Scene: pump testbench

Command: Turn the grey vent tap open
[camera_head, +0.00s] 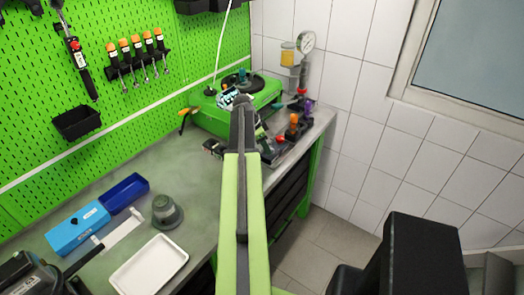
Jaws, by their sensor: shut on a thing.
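My arm reaches up the middle of the view to the far end of the bench. My gripper (240,101) is at its tip, over the front of the green pump unit (209,121). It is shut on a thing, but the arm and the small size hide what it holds. I cannot make out the grey vent tap. A teal-and-white patterned part (227,98) shows just left of the arm's tip; I cannot tell what it belongs to.
Right of my arm, a dark fixture (283,147) carries small coloured knobs. A pressure gauge (307,41) stands by the tiled wall. Nearer lie a white tray (148,266), a grey round part (167,212), a blue bin (124,193) and a blue box (77,228). The mid-left bench is clear.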

